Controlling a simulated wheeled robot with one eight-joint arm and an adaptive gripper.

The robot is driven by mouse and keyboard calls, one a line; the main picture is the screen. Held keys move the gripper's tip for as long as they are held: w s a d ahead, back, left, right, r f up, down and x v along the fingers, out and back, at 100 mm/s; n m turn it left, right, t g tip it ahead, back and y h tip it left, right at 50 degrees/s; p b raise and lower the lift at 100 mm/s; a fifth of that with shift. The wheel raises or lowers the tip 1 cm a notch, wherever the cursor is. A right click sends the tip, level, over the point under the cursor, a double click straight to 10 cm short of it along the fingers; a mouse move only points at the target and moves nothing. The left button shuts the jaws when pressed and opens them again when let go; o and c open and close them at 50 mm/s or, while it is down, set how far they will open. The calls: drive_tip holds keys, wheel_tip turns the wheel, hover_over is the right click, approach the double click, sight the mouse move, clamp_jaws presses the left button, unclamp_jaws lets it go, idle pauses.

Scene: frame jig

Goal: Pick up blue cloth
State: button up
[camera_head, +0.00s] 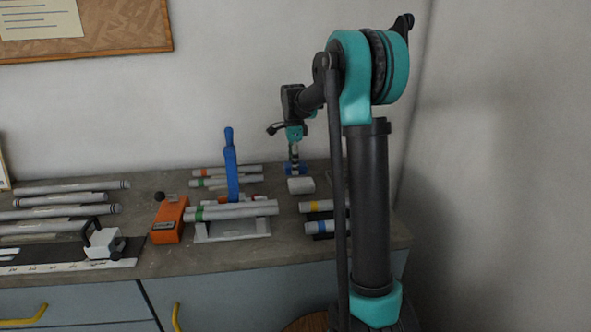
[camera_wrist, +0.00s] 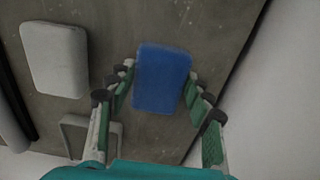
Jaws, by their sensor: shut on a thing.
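The blue cloth (camera_wrist: 162,75) is a folded, rounded block between my gripper's fingers in the wrist view. My gripper (camera_wrist: 160,84) is shut on it, with one green-padded finger on each side. In the head view my gripper (camera_head: 295,163) points down at the back of the worktop, and a little of the blue cloth (camera_head: 297,170) shows at its fingertips. I cannot tell whether the cloth touches the worktop.
A pale grey block (camera_wrist: 55,58) lies left of the cloth; it also shows in the head view (camera_head: 301,185). Tubes, a jig with a blue lever (camera_head: 230,165) and an orange tool (camera_head: 169,219) stand left on the worktop (camera_head: 190,262). A wall is behind.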

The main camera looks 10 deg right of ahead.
drive_tip(key=shift+r, duration=0.1)
wheel_tip(320, 180, up, 20)
drive_tip(key=shift+f, duration=0.1)
idle(0.6)
